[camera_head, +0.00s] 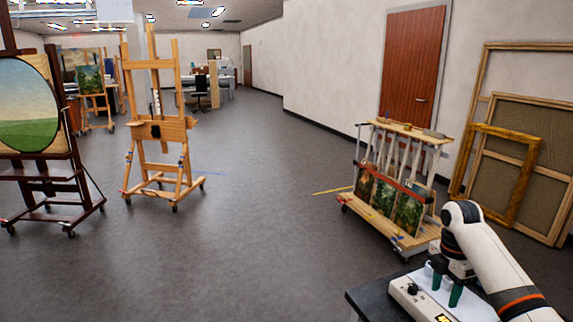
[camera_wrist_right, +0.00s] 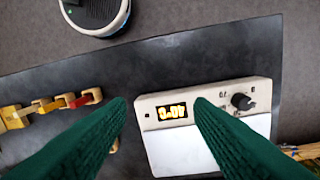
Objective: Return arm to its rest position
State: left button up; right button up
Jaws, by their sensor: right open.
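My right gripper (camera_head: 446,291) is in the lower right of the head view, at the end of my white arm, pointing down over a dark table. It is open, with two green fingers. In the right wrist view the fingers (camera_wrist_right: 162,106) reach in from below with a wide gap between them. A cream device (camera_wrist_right: 222,92) with a lit display, a dial and a pale plate lies below them. It is partly hidden by the fingers. My left arm and gripper are not in view.
The dark table (camera_head: 362,300) ends near the gripper. Small gold and red pieces (camera_wrist_right: 50,105) lie on it. Beyond it stand a wheeled painting rack (camera_head: 385,205) and leaning frames (camera_head: 510,150). Easels (camera_head: 160,130) stand at left. The middle floor is clear.

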jog(key=s+a+f+m+t, duration=0.2)
jog(key=s+a+f+m, duration=0.5)
jog(key=s+a+f, duration=0.95)
jog(key=s+r+m+t, duration=0.2)
jog(key=s+m, duration=1)
jog(key=s, duration=0.8)
notch_tip(320, 180, down, 28)
jog(key=s+g, duration=0.1)
jog(key=s+d+f+n+g, duration=0.1)
jog(key=s+d+f, duration=0.1)
jog(key=s+f, duration=1.3)
jog(key=shift+s+d+b, duration=0.35)
jog(key=shift+s+b, duration=0.05)
jog(key=shift+s, duration=0.2)
